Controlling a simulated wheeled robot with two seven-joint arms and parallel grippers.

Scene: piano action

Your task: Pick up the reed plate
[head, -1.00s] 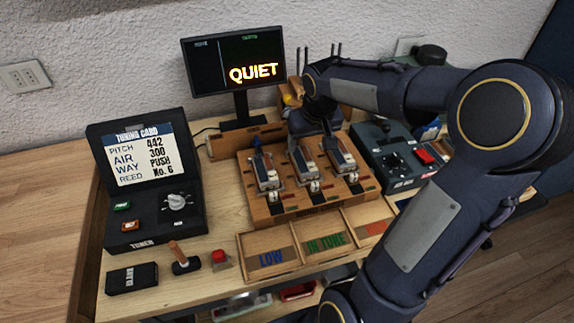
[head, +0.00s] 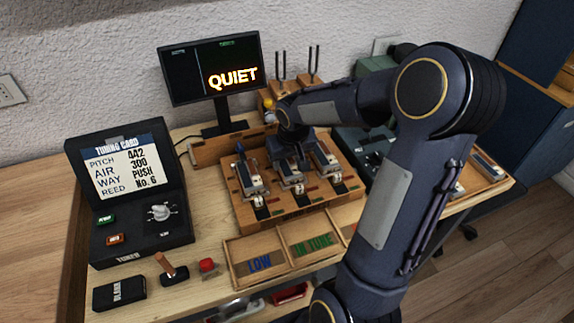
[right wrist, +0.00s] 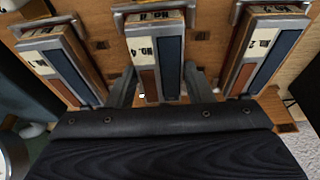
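Several reed plates stand in a row on a wooden rack (head: 290,212): a left one (head: 251,184), a middle one (head: 290,184) and a right one (head: 328,168). In the right wrist view the middle plate (right wrist: 156,60) reads No. 4 and the right-hand plate (right wrist: 266,55) seems to read No. 2. The label on the left-hand plate (right wrist: 62,62) is unclear. My right gripper (head: 292,158) is low over the middle plate. In the wrist view its fingers (right wrist: 160,75) are apart, one on each side of that plate. Contact cannot be told. My left gripper is not in view.
The tuning card (head: 128,170) on the tuner reads REED No. 6. The monitor (head: 212,70) shows QUIET. Trays marked LOW (head: 259,264) and IN TUNE (head: 312,246) are in front of the rack. A dark control box (head: 355,145) stands to its right.

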